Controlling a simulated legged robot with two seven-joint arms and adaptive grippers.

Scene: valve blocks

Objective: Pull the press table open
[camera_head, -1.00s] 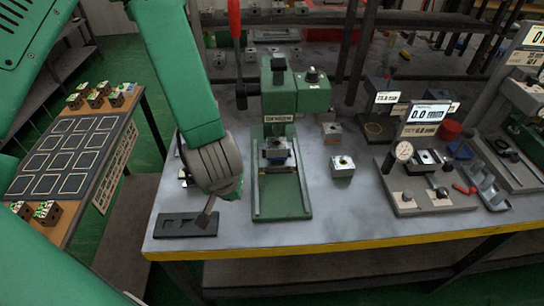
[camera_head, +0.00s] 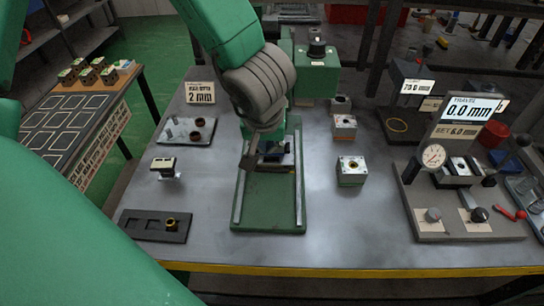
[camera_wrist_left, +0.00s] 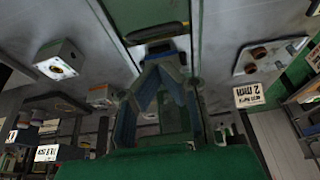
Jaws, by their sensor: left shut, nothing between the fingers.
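The green arbor press has a long base (camera_head: 270,212) with two pale rails running toward the table's front edge. The press table (camera_head: 271,167) is a dark carriage between the rails, near the back, carrying a small block; it is partly hidden by my left gripper. My left gripper (camera_head: 252,157) is at the carriage's front left, pointing down, shut and empty. In the left wrist view its fingertips (camera_wrist_left: 160,66) meet close to the carriage's dark front bar (camera_wrist_left: 156,33). I cannot tell whether they touch it. My right gripper is not in view.
Two valve blocks (camera_head: 351,171) (camera_head: 344,126) stand right of the press. A gauge fixture (camera_head: 464,222) sits farther right. A dark tray (camera_head: 150,226), a small stand (camera_head: 165,165) and a 2 mm sign (camera_head: 200,93) are left. The tabletop before the press is clear.

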